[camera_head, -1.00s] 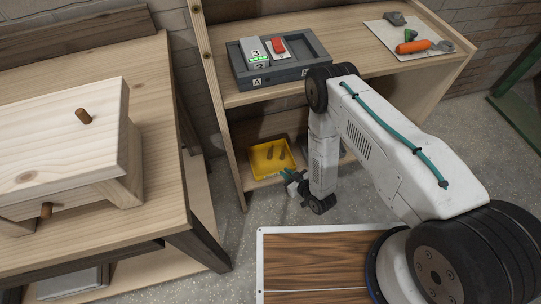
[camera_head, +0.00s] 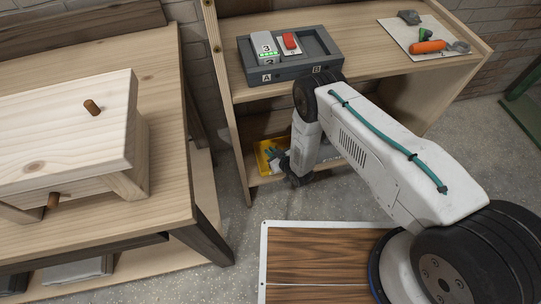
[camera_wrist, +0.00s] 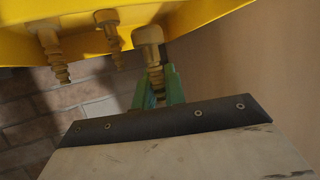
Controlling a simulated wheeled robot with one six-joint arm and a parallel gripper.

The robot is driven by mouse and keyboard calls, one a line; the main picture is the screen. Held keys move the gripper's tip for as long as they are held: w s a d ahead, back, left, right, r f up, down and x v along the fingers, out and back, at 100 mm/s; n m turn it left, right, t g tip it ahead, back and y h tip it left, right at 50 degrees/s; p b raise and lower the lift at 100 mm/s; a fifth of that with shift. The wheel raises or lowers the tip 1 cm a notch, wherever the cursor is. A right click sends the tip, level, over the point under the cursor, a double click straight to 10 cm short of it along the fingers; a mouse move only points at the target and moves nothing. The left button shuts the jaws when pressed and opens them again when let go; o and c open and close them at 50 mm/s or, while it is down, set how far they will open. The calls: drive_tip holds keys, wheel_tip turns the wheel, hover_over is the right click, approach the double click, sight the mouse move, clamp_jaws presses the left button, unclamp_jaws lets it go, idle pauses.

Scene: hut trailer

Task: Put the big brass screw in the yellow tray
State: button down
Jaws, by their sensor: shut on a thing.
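The yellow tray (camera_head: 262,160) is on the low shelf, partly covered by my arm in the head view. In the wrist view its yellow wall (camera_wrist: 215,12) fills the top. My gripper (camera_head: 277,157) is at the tray; in the wrist view its green fingers (camera_wrist: 158,88) are shut on the big brass screw (camera_wrist: 150,38). The screw's thick head overlaps the yellow of the tray. Whether it touches the tray, I cannot tell. Two smaller brass screws (camera_wrist: 48,42) (camera_wrist: 108,20) show beside it at the tray.
Above the low shelf, a bench top holds a grey tray with modules (camera_head: 290,55) and a white sheet (camera_head: 405,38) with an orange-handled tool (camera_head: 428,47). A wooden table (camera_head: 175,190) stands at left. The shelf unit's upright (camera_head: 226,100) is close left of the tray.

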drive_tip(key=shift+w+a+f, duration=0.1)
drive_tip(key=shift+f, duration=0.8)
drive_tip(key=shift+w+a+f, duration=0.1)
drive_tip(key=shift+f, duration=0.8)
drive_tip(key=shift+f, duration=0.15)
drive_tip(key=c, duration=1.5)
unclamp_jaws()
drive_tip(key=shift+o, duration=0.2)
drive_tip(key=v, duration=1.2)
